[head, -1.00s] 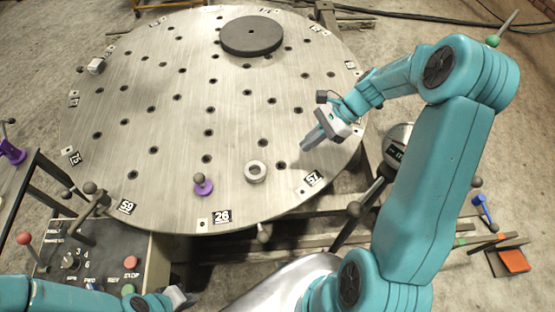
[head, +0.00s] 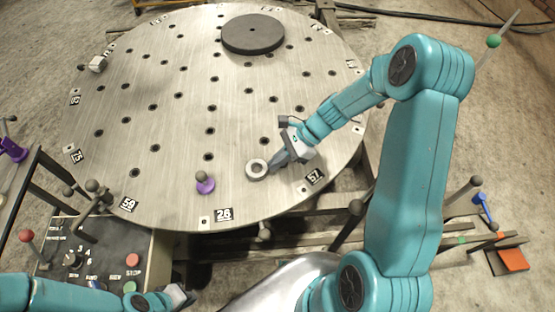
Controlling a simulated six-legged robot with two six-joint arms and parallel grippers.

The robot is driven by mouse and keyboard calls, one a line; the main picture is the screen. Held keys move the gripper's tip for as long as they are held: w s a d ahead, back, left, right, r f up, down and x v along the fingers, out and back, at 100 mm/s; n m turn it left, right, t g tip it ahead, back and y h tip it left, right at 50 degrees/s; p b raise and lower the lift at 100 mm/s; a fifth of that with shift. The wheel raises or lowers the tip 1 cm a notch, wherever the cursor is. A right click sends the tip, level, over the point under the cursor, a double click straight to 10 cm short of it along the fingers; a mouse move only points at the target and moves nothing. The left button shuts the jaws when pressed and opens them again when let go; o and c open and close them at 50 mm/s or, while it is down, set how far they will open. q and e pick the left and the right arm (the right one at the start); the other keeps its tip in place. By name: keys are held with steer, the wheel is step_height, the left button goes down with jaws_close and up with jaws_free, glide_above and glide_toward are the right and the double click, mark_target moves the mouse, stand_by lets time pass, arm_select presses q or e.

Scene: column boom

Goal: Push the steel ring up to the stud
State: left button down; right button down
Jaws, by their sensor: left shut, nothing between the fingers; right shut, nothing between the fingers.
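The steel ring (head: 257,169) lies flat on the round steel table (head: 175,120) near its front edge. My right gripper (head: 276,163) is shut, low over the table at the ring's right side. It looks close to or touching the ring; I cannot tell which. My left gripper (head: 180,296) is shut and empty at the bottom left, away from the table.
A dark disc (head: 253,34) lies at the back of the table, and a small pale block (head: 97,64) sits at the left rim. A control panel (head: 90,255) with buttons stands at the front left.

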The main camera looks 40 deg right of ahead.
mark_target(257, 170)
arm_select(q)
steer(key=shift+f+b, duration=0.65)
arm_select(e)
steer(key=a, duration=0.3)
steer(key=w+a, duration=0.1)
steer(key=a, duration=0.1)
steer(key=w+a, duration=0.1)
steer(key=a, duration=0.2)
steer(key=shift+w+a, duration=0.15)
steer(key=shift+a, duration=0.2)
steer(key=shift+d, duration=0.15)
